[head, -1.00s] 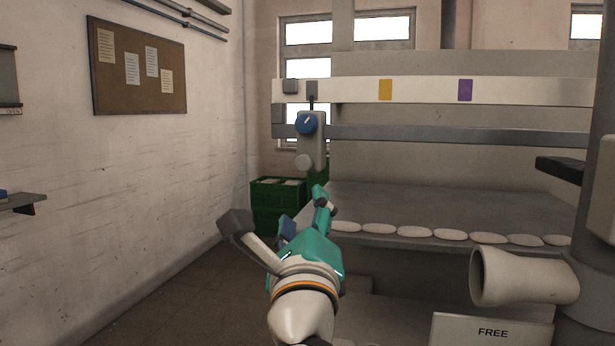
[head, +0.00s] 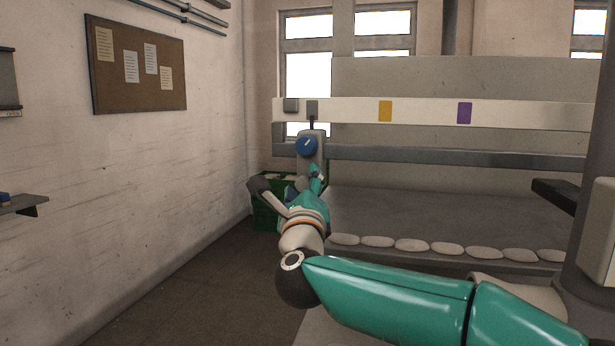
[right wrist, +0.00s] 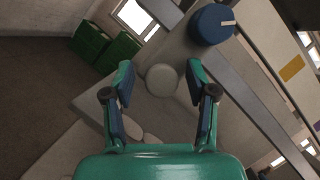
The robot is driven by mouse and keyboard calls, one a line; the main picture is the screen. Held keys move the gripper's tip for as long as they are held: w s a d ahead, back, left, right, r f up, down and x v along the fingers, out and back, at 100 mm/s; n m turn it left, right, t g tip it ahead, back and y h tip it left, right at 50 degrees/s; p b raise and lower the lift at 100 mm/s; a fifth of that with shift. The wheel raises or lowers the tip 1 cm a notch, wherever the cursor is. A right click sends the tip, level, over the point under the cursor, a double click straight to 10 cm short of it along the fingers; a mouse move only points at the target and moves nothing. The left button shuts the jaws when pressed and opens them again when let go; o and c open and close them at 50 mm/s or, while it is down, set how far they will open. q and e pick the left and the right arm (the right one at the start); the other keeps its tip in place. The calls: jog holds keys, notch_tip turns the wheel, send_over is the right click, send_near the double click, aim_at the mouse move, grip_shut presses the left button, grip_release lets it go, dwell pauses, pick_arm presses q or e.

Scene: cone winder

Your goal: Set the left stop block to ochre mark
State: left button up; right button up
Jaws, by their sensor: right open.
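The left stop block (head: 319,152) is a light grey block at the left end of the rail. It has a blue dial (head: 306,146) with a pale line and a dark pointer (head: 312,108) on top. The ochre mark (head: 385,111) is on the white strip, well right of the pointer. In the right wrist view, the block's round grey knob (right wrist: 162,80) shows ahead, between my open fingers (right wrist: 163,98), with the blue dial (right wrist: 213,24) above right. My right gripper (head: 316,178) is empty, just below the dial, partly covering the block's lower part. My left gripper is out of view.
A purple mark (head: 464,113) is further right on the strip. A grey rail (head: 450,157) runs below it. Pale flat pieces (head: 414,245) line the front edge of the grey table (head: 430,210). Green crates (head: 265,215) stand behind my gripper. A dark bar (head: 553,194) juts in at right.

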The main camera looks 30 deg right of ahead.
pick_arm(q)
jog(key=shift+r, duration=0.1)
pick_arm(e)
jog(key=shift+w+d, duration=0.15)
grip_shut()
jog(key=shift+f, duration=0.1)
